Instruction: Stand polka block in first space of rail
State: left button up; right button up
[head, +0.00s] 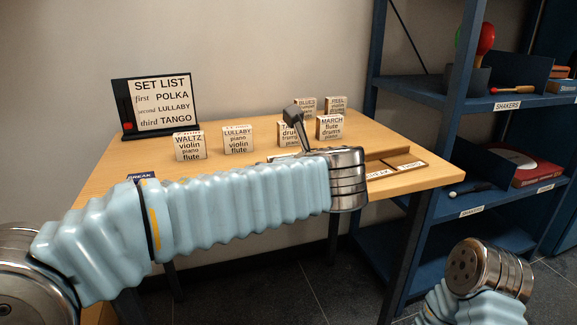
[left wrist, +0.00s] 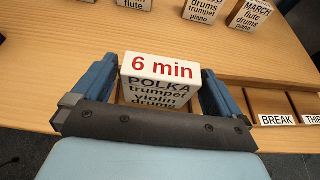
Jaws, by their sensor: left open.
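The polka block (left wrist: 160,88) is a white-faced block with "6 min" in red on its top and POLKA, trumpet, violin, drums on its front. It is upright between the blue fingers of my open left gripper (left wrist: 160,80) in the left wrist view. The gripper body hides its base, so I cannot tell whether it rests in a space. The rail (left wrist: 270,82) runs off to the right, with spaces labelled BREAK and one starting THI. The rail's right end (head: 408,163) shows in the head view, where my left arm hides the block. My right gripper's fingers are out of view.
Behind stand the waltz block (head: 189,146), lullaby block (head: 238,139), march block (head: 330,127) and several others. A set list sign (head: 160,104) gives polka first. A blue shelf (head: 480,105) stands right of the table (head: 115,160).

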pick_arm(q)
jog(key=shift+s+r, duration=0.1)
jog(key=shift+r, duration=0.15)
jog(key=p+v, duration=0.1)
jog(key=v, duration=1)
jog(key=shift+s, duration=0.4)
